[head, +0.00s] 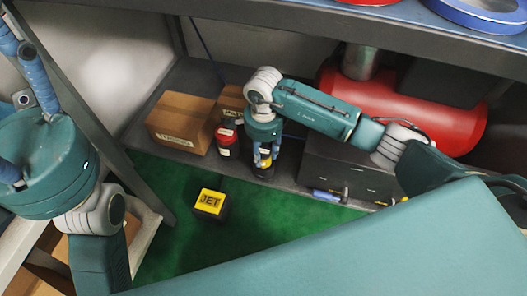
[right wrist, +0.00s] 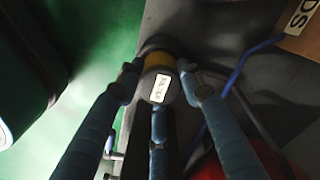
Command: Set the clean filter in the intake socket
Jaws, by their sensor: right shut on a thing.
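My right gripper (head: 264,160) points down at the grey shelf. Its blue fingers (right wrist: 158,85) are closed around a small dark cylinder (right wrist: 150,91) with a yellow band and a white label. The lettering is too blurred to read surely, and I cannot tell whether this is the clean filter. In the head view the cylinder (head: 263,174) is partly hidden by the fingers, and I cannot tell whether it touches the shelf. My left gripper (head: 22,65) is at the far left, its blue fingers pointing up and partly cut off. I cannot make out an intake socket.
A yellow-topped JET block (head: 211,203) sits on the green surface (head: 270,225), otherwise mostly clear.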

